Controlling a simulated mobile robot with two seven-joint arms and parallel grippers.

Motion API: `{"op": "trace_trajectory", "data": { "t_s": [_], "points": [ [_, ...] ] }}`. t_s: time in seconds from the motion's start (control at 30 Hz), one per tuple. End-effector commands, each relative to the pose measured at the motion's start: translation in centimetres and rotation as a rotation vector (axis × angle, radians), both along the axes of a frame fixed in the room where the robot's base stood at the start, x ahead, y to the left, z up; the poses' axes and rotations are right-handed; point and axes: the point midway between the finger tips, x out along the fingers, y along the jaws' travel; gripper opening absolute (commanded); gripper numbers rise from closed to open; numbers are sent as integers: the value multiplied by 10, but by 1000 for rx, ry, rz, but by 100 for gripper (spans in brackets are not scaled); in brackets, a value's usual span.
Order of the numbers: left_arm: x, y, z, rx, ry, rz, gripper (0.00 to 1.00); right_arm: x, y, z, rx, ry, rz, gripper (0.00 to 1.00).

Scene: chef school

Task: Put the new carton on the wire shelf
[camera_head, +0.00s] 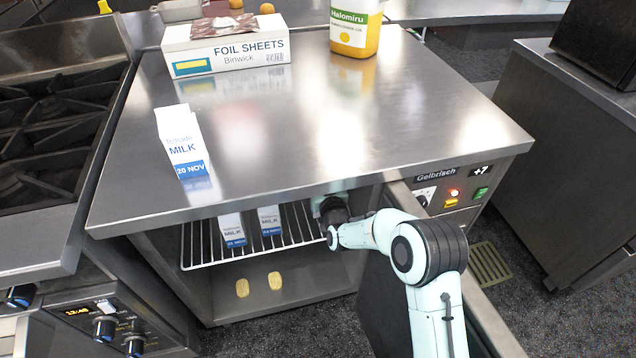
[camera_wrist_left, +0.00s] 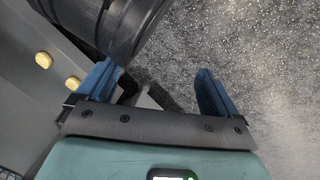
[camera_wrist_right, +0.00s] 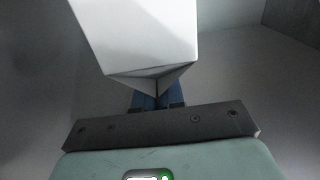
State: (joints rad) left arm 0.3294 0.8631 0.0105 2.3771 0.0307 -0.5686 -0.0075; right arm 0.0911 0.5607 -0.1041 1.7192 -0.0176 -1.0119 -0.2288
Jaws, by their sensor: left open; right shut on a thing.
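A white milk carton (camera_head: 182,143) with a blue "20 NOV" band stands on the steel counter. Two more milk cartons, one on the left (camera_head: 232,230) and one on the right (camera_head: 269,220), stand on the wire shelf (camera_head: 205,256) inside the open cabinet below. My right arm reaches into the cabinet, right of these two. My right gripper (camera_wrist_right: 155,101) is shut on a white carton (camera_wrist_right: 145,35), seen in the right wrist view; the counter hides it in the head view. My left gripper (camera_wrist_left: 155,90) is open and empty above the floor, out of the head view.
The counter top (camera_head: 270,135) overhangs the shelf. The open cabinet door (camera_head: 375,305) stands beside my right arm. Two yellowish pieces, left (camera_head: 242,288) and right (camera_head: 275,281), lie on the cabinet floor.

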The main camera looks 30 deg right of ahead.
Motion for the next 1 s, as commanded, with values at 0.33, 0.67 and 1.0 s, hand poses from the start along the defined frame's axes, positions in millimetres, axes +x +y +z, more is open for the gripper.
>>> {"op": "trace_trajectory", "data": {
  "t_s": [0.33,0.67,1.0],
  "points": [
    [-13,1,-11,-3,44,2,94,0,0,-23,0,-3,1,0],
    [-17,2,-15,-3,57,4,94,0,0,-27,0,2,1,25],
    [-16,2,-14,-4,55,3,94,0,0,-26,0,2,1,34]
  ]
}}
